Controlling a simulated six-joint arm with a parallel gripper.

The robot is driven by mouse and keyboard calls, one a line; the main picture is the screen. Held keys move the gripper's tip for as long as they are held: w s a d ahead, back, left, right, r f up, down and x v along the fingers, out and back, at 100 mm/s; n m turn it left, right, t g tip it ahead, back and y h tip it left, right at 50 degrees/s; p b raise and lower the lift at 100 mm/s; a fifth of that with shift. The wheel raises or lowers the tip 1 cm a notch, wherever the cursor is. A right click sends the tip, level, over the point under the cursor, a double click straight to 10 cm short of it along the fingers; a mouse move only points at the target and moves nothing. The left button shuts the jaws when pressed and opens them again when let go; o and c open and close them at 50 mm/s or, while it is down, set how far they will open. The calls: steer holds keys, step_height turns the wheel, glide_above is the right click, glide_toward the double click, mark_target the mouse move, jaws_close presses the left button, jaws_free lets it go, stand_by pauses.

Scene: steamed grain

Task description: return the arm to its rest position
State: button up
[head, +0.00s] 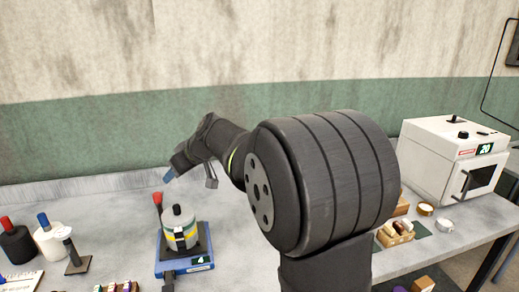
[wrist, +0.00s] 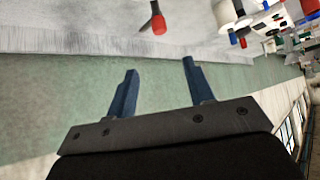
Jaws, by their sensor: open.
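My gripper (head: 168,177) is raised above the bench near the wall, left of my large dark arm joint in the head view. In the wrist view my gripper (wrist: 160,66) shows two blue fingers apart with nothing between them. It is open and empty. My arm hides the middle of the bench in the head view. A blue device (head: 186,262) with a small display bears a grey and yellow banded vessel (head: 180,230) below my gripper. A red-tipped black handle (head: 157,200) stands close to that vessel, apart from my gripper.
A white oven (head: 440,150) stands at the right. Tape rolls (head: 444,225) and a small wooden box (head: 395,232) lie before it. A black bottle (head: 17,245) and a white bottle (head: 50,242) stand at the left. The stained wall (head: 100,140) is behind.

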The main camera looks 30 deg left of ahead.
mark_target(157, 194)
steer(key=x, duration=1.6)
steer(key=shift+a+f, duration=0.3)
steer(key=v, duration=1.7)
steer(key=x, duration=1.7)
steer(key=shift+a+f, duration=0.15)
steer(key=shift+f, duration=0.05)
steer(key=shift+d+r+m+t, duration=0.2)
steer(key=shift+m+t, duration=0.2)
steer(key=shift+m, duration=0.1)
steer(key=shift+m+t, duration=0.6)
steer(key=shift+m, duration=0.2)
steer(key=shift+m+t+h, duration=0.4)
steer(key=shift+m+t, duration=0.5)
steer(key=shift+m, duration=0.3)
steer(key=shift+m+t+h, duration=0.9)
steer(key=shift+m+t, duration=0.4)
steer(key=shift+m, duration=0.7)
